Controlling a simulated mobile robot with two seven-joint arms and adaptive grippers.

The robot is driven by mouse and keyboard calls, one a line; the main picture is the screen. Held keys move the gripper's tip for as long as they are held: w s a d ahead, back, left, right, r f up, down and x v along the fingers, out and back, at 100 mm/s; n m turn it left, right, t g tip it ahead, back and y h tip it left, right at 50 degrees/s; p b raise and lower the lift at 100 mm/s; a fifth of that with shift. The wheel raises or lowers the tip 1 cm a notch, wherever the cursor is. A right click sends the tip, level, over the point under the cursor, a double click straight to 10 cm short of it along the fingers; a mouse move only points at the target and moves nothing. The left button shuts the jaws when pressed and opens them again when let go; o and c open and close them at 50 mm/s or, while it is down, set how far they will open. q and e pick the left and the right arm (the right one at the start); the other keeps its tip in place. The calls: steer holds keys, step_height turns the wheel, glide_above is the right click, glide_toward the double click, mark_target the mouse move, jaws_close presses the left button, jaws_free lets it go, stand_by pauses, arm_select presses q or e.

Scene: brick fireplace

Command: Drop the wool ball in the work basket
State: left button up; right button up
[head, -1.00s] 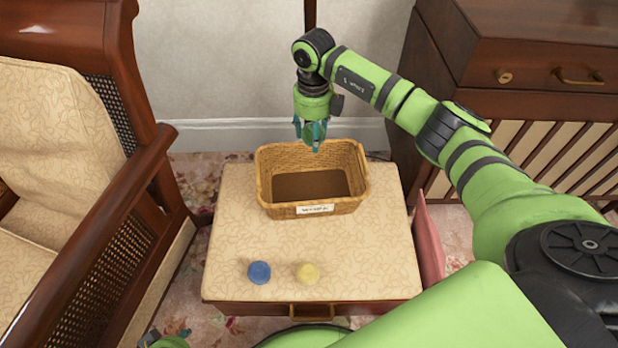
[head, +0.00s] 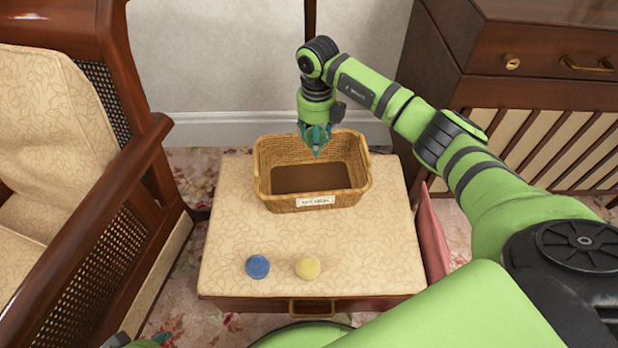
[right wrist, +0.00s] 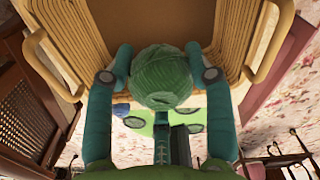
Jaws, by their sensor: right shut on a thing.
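The work basket (head: 268,202) is a wicker box with a white label on its front. It stands at the back of the cushioned stool, and its inside looks empty. My right gripper (head: 316,150) is over the back part of the basket, fingers pointing down. In the right wrist view it is shut on the green wool ball (right wrist: 165,76), with the basket (right wrist: 70,50) beyond. In the head view the ball is hard to tell from the green gripper. A small part of my left gripper (head: 150,341) shows at the bottom left; its fingers cannot be made out.
A blue ball (head: 257,266) and a yellow ball (head: 308,268) lie on the front of the stool (head: 225,230). A wooden armchair (head: 70,150) is at left. A drawer cabinet (head: 530,70) is at right, and a pink cushion (head: 432,235) leans beside the stool.

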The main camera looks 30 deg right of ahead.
steer(key=shift+f+b, duration=0.7)
steer(key=shift+f, duration=0.1)
arm_select(q)
steer(key=w+d+r+t, duration=0.1)
steer(key=w+r+t, duration=0.1)
steer(key=w+t, duration=0.1)
steer(key=w+d+r+t+h, duration=0.1)
steer(key=w+d+r+t, duration=0.1)
steer(key=w, duration=0.4)
steer(key=shift+d+r+m+t+h, duration=0.3)
steer(key=shift+r+m+t, duration=0.1)
steer(key=shift+r, duration=0.15)
arm_select(e)
steer(key=shift+f, duration=0.1)
steer(key=o, duration=1.2)
step_height(320, 180, up, 12)
steer(key=shift+r, duration=0.1)
